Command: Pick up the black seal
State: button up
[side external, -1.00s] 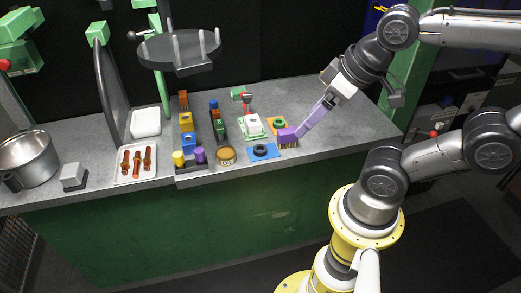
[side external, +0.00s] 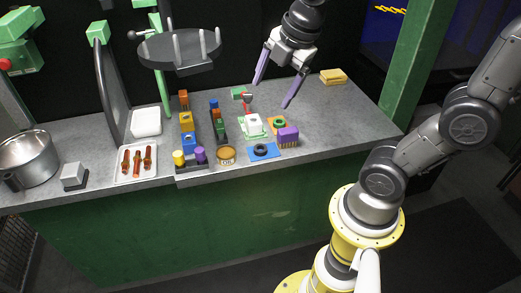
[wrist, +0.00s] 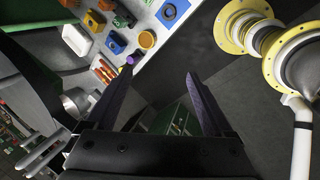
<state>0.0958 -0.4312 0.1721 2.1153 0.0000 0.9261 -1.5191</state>
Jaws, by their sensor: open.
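The black seal (side external: 262,149) is a small dark ring lying flat on a blue square (side external: 272,155) near the front edge of the grey bench. My gripper (side external: 273,92) is open and empty, its two purple fingers spread well above the bench, behind the seal and apart from it. In the wrist view, my gripper (wrist: 160,72) has nothing between its fingers.
A yellow sponge (side external: 333,76) lies at the back right. The bench's right side is mostly clear.

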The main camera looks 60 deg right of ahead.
jog(key=w+d+f+n+g, duration=0.2)
jog(key=w+d+f+n, duration=0.1)
jog(key=w+f, duration=0.15)
jog(key=g, duration=0.2)
send_over(259, 146)
notch_tip(259, 146, down, 8)
jog(key=f, duration=0.9)
jog(key=s+f, duration=0.1)
jog(key=f, duration=0.3)
jog(key=shift+a+f, duration=0.15)
jog(key=shift+a, duration=0.2)
jog(key=shift+c, duration=0.2)
grip_shut()
